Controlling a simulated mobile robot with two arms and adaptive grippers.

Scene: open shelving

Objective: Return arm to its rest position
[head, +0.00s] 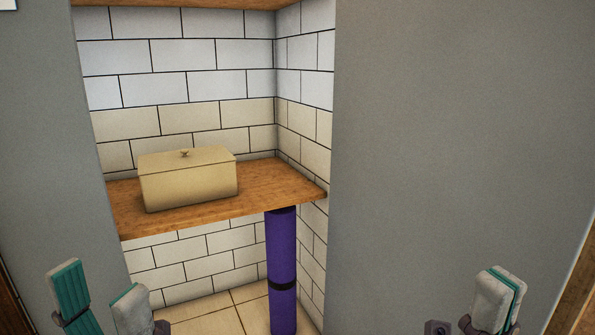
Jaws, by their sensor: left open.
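My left gripper (100,298) is at the lower left of the head view. Its two fingers stand apart with nothing between them, and one shows its teal inner pad. My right gripper (495,296) is at the lower right, in front of the grey panel. Its grey fingers lie together with a thin teal line between them, and no object shows in it. Both grippers point upward, and most of both arms is below the frame.
A wooden shelf (262,188) in a white-tiled alcove holds a lidded cream box (188,184). A purple rolled mat (281,255) with dark bands stands upright under the shelf's right end. Grey panels flank the alcove, left (45,150) and right (450,150).

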